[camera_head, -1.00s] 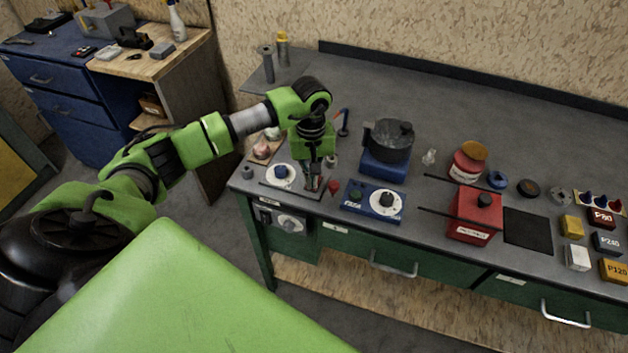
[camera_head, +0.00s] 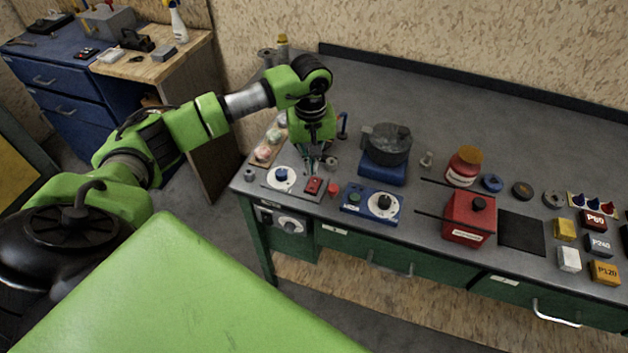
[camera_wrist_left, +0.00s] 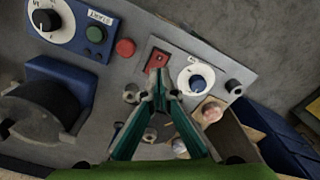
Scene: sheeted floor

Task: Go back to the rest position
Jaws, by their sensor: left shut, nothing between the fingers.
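My left gripper (camera_head: 309,170) points down over the left end of the grey workbench (camera_head: 430,110), above a panel with a red rocker switch (camera_head: 313,186) and a white dial with a blue knob (camera_head: 281,175). In the left wrist view the teal fingers (camera_wrist_left: 160,90) meet at their tips, shut and empty. The red switch (camera_wrist_left: 157,61) lies just beyond the tips there and looks apart from them, with the dial (camera_wrist_left: 196,81) to its right. My right gripper is not in view.
Close by are a blue control box (camera_head: 371,203), a dark pot on a blue base (camera_head: 386,150), a red box (camera_head: 468,218) with rods, and a red jar with an orange lid (camera_head: 463,168). Sanding blocks (camera_head: 600,245) sit at the right. The back of the bench is clear.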

